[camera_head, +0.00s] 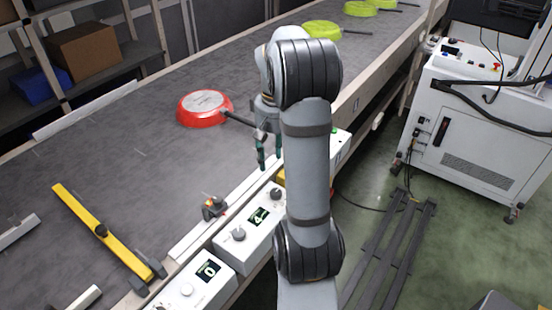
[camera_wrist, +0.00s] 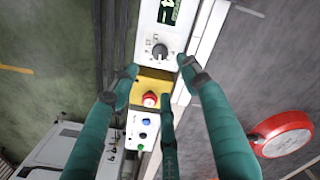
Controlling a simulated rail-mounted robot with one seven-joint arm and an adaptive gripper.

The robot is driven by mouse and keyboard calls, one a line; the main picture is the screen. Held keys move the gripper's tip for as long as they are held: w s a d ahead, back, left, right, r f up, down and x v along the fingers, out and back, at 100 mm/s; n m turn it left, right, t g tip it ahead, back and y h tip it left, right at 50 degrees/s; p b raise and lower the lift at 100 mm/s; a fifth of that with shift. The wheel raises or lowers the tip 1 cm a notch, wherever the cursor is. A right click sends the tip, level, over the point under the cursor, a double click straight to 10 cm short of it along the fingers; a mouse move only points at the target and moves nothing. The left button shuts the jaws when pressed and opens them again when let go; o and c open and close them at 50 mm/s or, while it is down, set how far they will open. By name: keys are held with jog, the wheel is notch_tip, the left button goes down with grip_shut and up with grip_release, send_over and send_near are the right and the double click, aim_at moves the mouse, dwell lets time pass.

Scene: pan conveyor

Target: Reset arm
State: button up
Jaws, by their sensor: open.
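My gripper (camera_head: 266,152) hangs over the near edge of the conveyor, its green fingers pointing down. In the wrist view the green fingers (camera_wrist: 160,90) stand apart with nothing between them. Below them is a control panel with a red button (camera_wrist: 150,99) on a yellow box and a dial (camera_wrist: 159,52). A red pan (camera_head: 205,108) lies on the conveyor to the left of my gripper, its dark handle pointing towards the gripper. The pan also shows at the right of the wrist view (camera_wrist: 284,134). My arm hides part of the panels.
White control boxes with displays (camera_head: 258,216) (camera_head: 208,270) line the conveyor's near side. A yellow bar (camera_head: 101,231) lies across the belt (camera_head: 130,160). Several green pans (camera_head: 322,29) are farther along. A white machine cabinet (camera_head: 470,130) stands at the right.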

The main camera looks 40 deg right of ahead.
aim_at(276, 192)
dwell(0.5)
notch_tip(276, 192, down, 12)
jog(key=shift+f, duration=0.1)
dwell(0.5)
jog(key=shift+r, duration=0.2)
